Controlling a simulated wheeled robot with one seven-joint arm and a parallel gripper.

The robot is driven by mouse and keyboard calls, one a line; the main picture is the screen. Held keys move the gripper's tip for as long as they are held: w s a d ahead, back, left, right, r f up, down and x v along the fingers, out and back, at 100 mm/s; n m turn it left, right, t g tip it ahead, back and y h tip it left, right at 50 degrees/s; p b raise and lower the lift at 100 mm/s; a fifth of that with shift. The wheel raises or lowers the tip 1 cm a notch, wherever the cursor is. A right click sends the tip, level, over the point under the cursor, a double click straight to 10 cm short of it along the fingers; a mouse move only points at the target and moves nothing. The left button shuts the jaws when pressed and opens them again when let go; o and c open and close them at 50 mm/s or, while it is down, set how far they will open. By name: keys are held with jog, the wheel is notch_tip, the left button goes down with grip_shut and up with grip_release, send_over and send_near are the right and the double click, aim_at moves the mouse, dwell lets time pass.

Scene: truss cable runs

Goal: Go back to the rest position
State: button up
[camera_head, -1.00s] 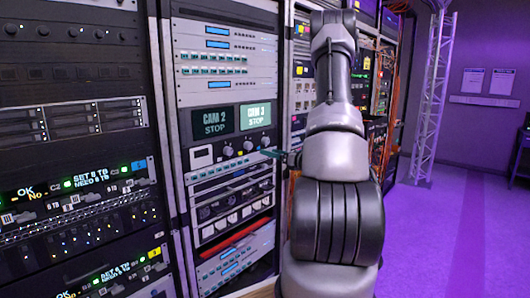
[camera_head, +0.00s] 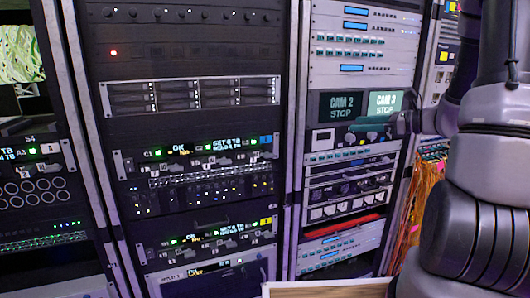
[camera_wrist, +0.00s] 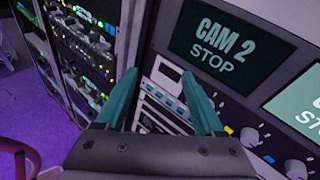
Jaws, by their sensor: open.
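My gripper (camera_wrist: 162,98) shows in the wrist view with its two teal fingers apart and nothing between them. It is in front of the deck panel, below and left of the screen reading "CAM 2 STOP" (camera_wrist: 218,45). In the head view the same panel carries the CAM 2 screen (camera_head: 341,105) and the lit "CAM 3 STOP" screen (camera_head: 384,103). My arm fills the right side of the head view and partly hides the rack there.
A dark rack (camera_head: 190,60) with lit displays stands left of the deck rack. Orange cables (camera_head: 428,205) hang beside my arm. A pale wooden edge (camera_head: 330,289) lies at the bottom. Free purple floor (camera_wrist: 30,125) shows at the wrist view's left.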

jog(key=s+a+r+n+g+h, duration=0.2)
jog(key=s+a+n+g, duration=0.1)
jog(key=s+a+n, duration=0.3)
jog(key=s+a+r+n+g+h, duration=0.2)
jog(key=s+a+r+n+g, duration=0.15)
jog(key=s+n, duration=0.4)
jog(key=s+d+r+n+t+h, duration=0.4)
jog(key=s+r+n+h, duration=0.1)
jog(key=s, duration=0.3)
jog(key=shift+n+h, duration=0.45)
jog(key=shift+h, duration=0.25)
jog(key=shift+g, duration=0.25)
